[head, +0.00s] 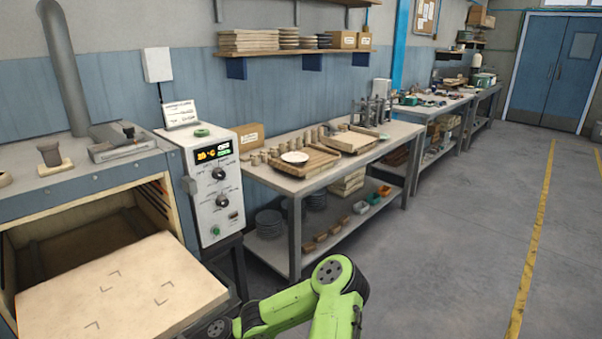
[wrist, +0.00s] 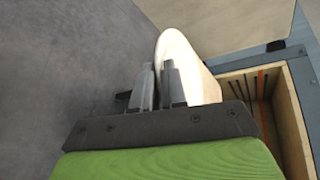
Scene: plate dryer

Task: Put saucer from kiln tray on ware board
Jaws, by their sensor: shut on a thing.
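The saucer (wrist: 188,62) is a pale cream disc seen nearly edge-on in the wrist view. My gripper (wrist: 158,72) is shut on its rim, with the grey fingers on either side. In the head view the gripper and the held saucer are out of sight; only my green arm shows at the bottom. The kiln tray (head: 120,285) is a pale slab with dark corner marks, bare, at the kiln's open mouth. A wooden ware board (head: 318,163) lies on the workbench, with another white saucer (head: 295,157) on it.
The kiln control box (head: 214,190) stands between the kiln and the workbench (head: 284,183). Several small cups (head: 254,159) stand left of the board, and a second wooden board (head: 349,140) lies behind it. The floor (head: 450,250) at right is clear.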

